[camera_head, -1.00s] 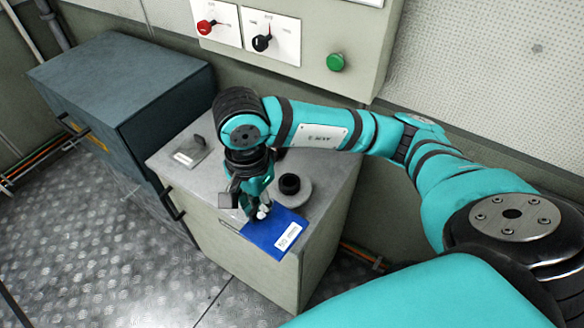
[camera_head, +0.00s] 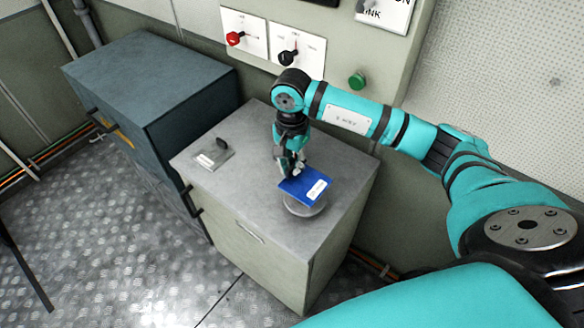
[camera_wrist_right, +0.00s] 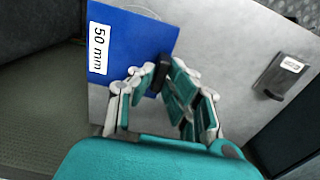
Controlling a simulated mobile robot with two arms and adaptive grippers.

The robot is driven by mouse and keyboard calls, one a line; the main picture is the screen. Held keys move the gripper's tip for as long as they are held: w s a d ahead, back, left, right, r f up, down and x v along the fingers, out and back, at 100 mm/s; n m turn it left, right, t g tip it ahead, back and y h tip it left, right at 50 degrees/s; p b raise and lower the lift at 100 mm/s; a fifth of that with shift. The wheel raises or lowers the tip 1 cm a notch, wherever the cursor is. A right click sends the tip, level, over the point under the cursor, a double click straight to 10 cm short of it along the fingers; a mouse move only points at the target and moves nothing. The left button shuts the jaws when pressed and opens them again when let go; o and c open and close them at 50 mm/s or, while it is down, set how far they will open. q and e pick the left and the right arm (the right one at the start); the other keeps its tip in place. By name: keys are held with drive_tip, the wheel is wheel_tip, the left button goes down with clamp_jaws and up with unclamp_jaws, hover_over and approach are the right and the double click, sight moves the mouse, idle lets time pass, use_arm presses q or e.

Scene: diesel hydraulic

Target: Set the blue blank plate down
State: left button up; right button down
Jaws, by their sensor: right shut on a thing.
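The blue blank plate (camera_head: 303,186), with a white label, is over the grey round disc (camera_head: 306,209) on the grey cabinet top. The plate hides most of the disc; I cannot tell whether they touch. My right gripper (camera_head: 291,172) is shut on the plate at its edge nearest the gripper. In the right wrist view the plate (camera_wrist_right: 135,42) shows a "50 mm" label, and my right gripper (camera_wrist_right: 162,70) closes on its dark handle. My left gripper is not in view.
A grey plate (camera_head: 207,159) with a dark handle lies at the left of the cabinet top (camera_head: 230,190); it also shows in the wrist view (camera_wrist_right: 280,75). The front left of the top is clear. A blue-grey cabinet (camera_head: 150,75) stands left. A switch panel (camera_head: 380,50) rises behind.

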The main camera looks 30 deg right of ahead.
wheel_tip(320, 180, down, 2)
drive_tip(key=shift+s+f+p, duration=0.1)
drive_tip(key=shift+p, duration=0.4)
drive_tip(key=shift+f, duration=0.35)
drive_tip(key=c, duration=1.4)
unclamp_jaws()
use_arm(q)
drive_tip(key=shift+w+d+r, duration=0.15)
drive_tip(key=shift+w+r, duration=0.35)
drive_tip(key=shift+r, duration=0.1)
use_arm(e)
drive_tip(key=shift+o, duration=0.2)
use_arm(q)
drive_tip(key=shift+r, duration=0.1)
use_arm(e)
drive_tip(key=shift+r, duration=0.35)
wheel_tip(320, 180, up, 10)
drive_tip(key=b, duration=0.3)
drive_tip(key=shift+r, duration=0.25)
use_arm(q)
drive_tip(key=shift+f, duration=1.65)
use_arm(e)
drive_tip(key=shift+r, duration=0.55)
